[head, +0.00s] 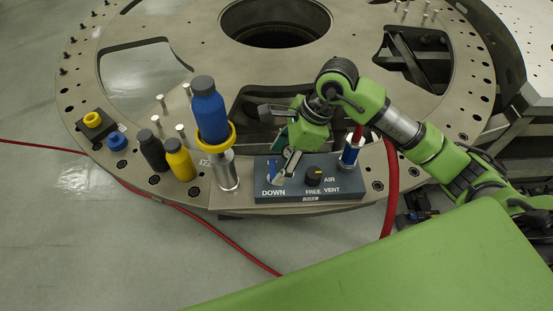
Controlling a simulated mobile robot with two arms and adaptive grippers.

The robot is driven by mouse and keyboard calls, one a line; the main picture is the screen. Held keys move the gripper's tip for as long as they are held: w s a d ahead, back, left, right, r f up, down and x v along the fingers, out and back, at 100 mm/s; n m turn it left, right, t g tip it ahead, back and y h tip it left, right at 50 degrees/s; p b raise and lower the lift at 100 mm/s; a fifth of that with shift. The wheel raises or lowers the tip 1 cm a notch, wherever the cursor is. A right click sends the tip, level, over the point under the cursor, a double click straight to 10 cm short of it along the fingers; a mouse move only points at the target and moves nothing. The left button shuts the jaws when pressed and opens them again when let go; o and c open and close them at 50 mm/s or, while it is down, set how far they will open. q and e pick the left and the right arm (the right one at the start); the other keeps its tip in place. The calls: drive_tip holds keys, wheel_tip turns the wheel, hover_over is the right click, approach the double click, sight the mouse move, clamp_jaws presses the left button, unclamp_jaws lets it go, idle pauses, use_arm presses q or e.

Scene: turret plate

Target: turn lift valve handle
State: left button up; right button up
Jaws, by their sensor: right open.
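The dark grey-blue valve panel (340,186) lies on the front edge of the turret plate. Its left end is marked DOWN, and a small blue handle (272,165) stands there, partly hidden by my gripper. A black knob (314,173) with AIR, FREE and VENT labels sits mid-panel. My right gripper (274,145) comes in from the right with its jaws spread. One finger points left over the plate and the other reaches down beside the handle. I cannot tell whether it touches the handle. My left gripper is not in view.
A blue bottle (209,115) stands in a yellow ring on a metal post, left of the panel. Black (153,152) and yellow (179,161) bottles stand further left. A blue-and-silver fitting (350,153) rises at the panel's right, near a red hose (391,190).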

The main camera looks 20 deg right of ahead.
drive_tip(key=shift+a+f, duration=0.2)
drive_tip(key=shift+f, duration=0.25)
drive_tip(key=shift+a+f, duration=0.1)
drive_tip(key=shift+f, duration=0.15)
drive_tip(key=shift+w+f, duration=0.1)
drive_tip(key=shift+f, duration=0.1)
drive_tip(key=c, duration=1.1)
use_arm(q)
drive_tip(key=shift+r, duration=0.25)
